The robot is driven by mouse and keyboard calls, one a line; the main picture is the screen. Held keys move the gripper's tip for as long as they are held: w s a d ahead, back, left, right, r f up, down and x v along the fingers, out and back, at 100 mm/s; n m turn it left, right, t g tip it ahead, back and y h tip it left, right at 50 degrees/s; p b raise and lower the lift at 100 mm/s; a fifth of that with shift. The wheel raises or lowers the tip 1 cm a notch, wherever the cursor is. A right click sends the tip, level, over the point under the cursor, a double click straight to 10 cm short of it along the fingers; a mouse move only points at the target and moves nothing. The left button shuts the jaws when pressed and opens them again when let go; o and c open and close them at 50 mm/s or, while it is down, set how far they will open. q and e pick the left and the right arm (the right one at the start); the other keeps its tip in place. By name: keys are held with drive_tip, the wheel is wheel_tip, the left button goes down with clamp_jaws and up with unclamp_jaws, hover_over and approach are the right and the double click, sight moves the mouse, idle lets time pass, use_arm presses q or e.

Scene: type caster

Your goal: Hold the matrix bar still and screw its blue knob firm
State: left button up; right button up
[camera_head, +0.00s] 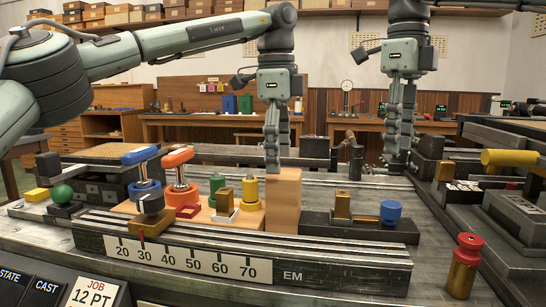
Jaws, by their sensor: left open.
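The blue knob (391,209) stands upright on a brass seat at the right end of a low dark bar (358,231), which looks like the matrix bar. A small brass block (342,204) stands on the same bar, left of the knob. My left gripper (272,168) points down just behind the top left of a tan wooden block (284,198), left of the dark bar. It is open, and its fingertips are partly hidden by that block. My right gripper (397,160) points down, above and behind the blue knob, apart from it. Its fingers are seen nearly edge-on, so their opening is unclear.
A scale rail (340,262) runs along the front, with a dark slider (151,215) at its left. Red and blue T-handled tools (179,170) and green and yellow pegs (249,190) stand left of the wooden block. A brass cylinder with red cap (463,268) stands front right.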

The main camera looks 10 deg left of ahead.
sight(273, 196)
use_arm(q)
drive_tip(key=shift+s+a+f, duration=0.2)
drive_tip(key=shift+a+f, duration=0.05)
drive_tip(key=shift+a, duration=0.25)
drive_tip(key=shift+a+f, duration=0.1)
drive_tip(key=shift+f, duration=0.25)
wheel_tip(273, 196, down, 7)
drive_tip(key=shift+f, duration=0.1)
